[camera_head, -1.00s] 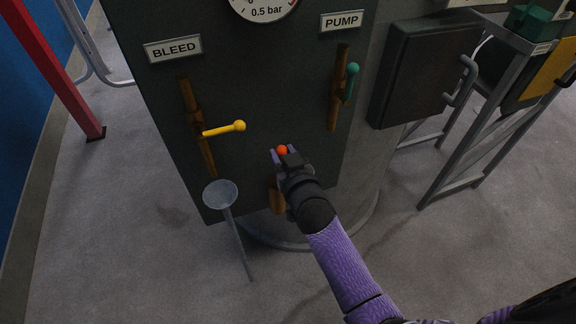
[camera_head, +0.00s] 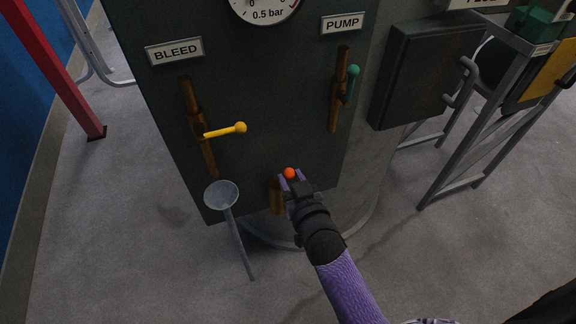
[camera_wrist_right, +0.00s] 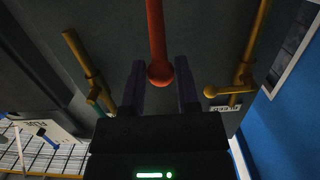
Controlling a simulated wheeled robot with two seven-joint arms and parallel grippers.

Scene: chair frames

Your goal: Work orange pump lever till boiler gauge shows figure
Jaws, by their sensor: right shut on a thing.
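The orange pump lever shows its ball end (camera_head: 289,173) low on the dark boiler panel; its rod (camera_wrist_right: 156,35) and ball also show in the right wrist view. My right gripper (camera_head: 291,179) is shut on the orange lever, with the fingers on either side of it near the ball. The gripper hides most of the lever in the head view. The boiler gauge (camera_head: 265,12) is cut off by the top edge; only its lower part with "0.5 bar" shows, and its needle cannot be read. My left gripper is not in view.
A yellow lever (camera_head: 226,130) sits under the BLEED sign (camera_head: 175,51). A green-handled lever (camera_head: 351,84) is under the PUMP sign (camera_head: 342,24). A dark door (camera_head: 420,75) and metal stand (camera_head: 465,140) are at right.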

